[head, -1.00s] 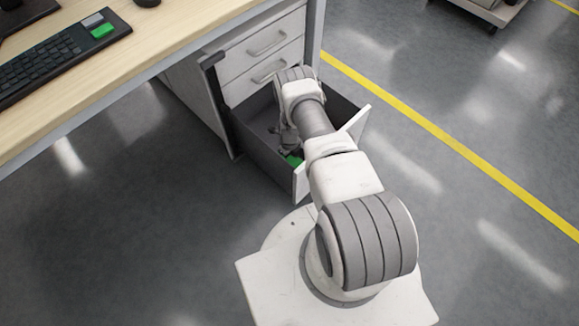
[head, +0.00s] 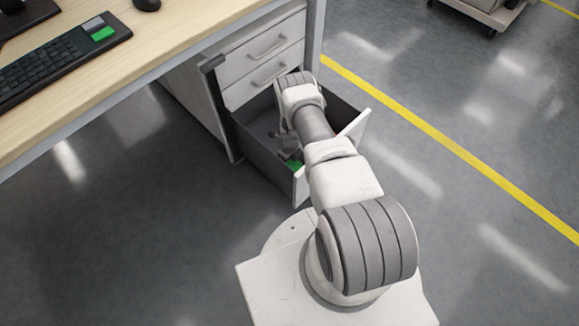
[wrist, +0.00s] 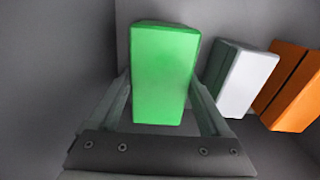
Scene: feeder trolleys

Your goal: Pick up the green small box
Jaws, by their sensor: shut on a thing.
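The green small box (wrist: 164,75) stands large in the middle of the wrist view, between the two fingers of my gripper (wrist: 163,100). The fingers are shut on its sides. In the head view the green box (head: 295,164) shows as a small patch near the front of the open drawer (head: 262,146). My arm reaches down into the drawer there and hides most of my gripper. Whether the box touches the drawer floor cannot be told.
In the wrist view a white box (wrist: 247,80) and orange boxes (wrist: 297,100) stand right of the green box. Drawer walls are close around my gripper. The desk (head: 150,60) overhangs at the left, with a keyboard (head: 60,65) and a green-and-white item (head: 101,33).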

